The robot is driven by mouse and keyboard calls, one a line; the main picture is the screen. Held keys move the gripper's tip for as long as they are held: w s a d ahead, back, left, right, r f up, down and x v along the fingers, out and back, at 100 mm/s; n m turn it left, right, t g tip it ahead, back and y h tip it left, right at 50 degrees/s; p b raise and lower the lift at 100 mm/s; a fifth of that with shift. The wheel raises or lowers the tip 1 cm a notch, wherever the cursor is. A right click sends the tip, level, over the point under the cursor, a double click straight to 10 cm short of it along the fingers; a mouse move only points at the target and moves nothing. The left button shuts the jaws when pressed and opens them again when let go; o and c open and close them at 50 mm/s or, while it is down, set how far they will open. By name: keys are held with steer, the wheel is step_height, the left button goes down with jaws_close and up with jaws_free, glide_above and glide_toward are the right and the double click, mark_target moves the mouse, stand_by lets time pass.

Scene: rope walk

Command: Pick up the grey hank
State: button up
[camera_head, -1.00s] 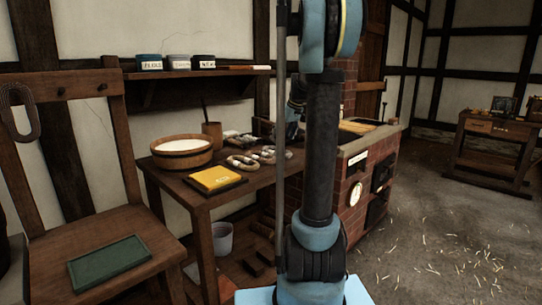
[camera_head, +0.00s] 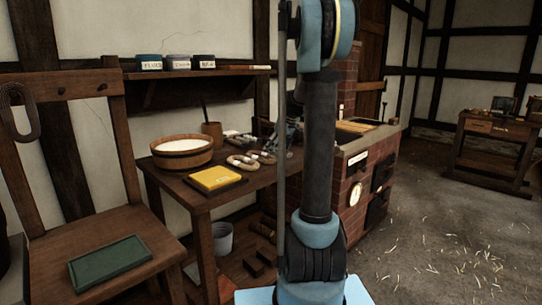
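Small looped hanks lie on the wooden table (camera_head: 225,196). A pale tan hank (camera_head: 242,162) lies in front, and a greyer hank (camera_head: 264,157) lies just behind and right of it. Another dark grey loop (camera_head: 20,112) hangs from the peg rail at the far left. My gripper (camera_head: 288,140) is low over the right part of the table, right of the hanks. My own arm hides part of it, and its fingers are too small and dark to read. I cannot tell whether it touches a hank.
A wooden bowl of white stuff (camera_head: 182,152), a brown cup (camera_head: 212,134) and a yellow block (camera_head: 215,178) stand left of the hanks. A shelf with small jars (camera_head: 176,62) is above. A brick stove (camera_head: 358,185) stands right. The floor farther right is open.

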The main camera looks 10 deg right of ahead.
steer(key=c, duration=0.6)
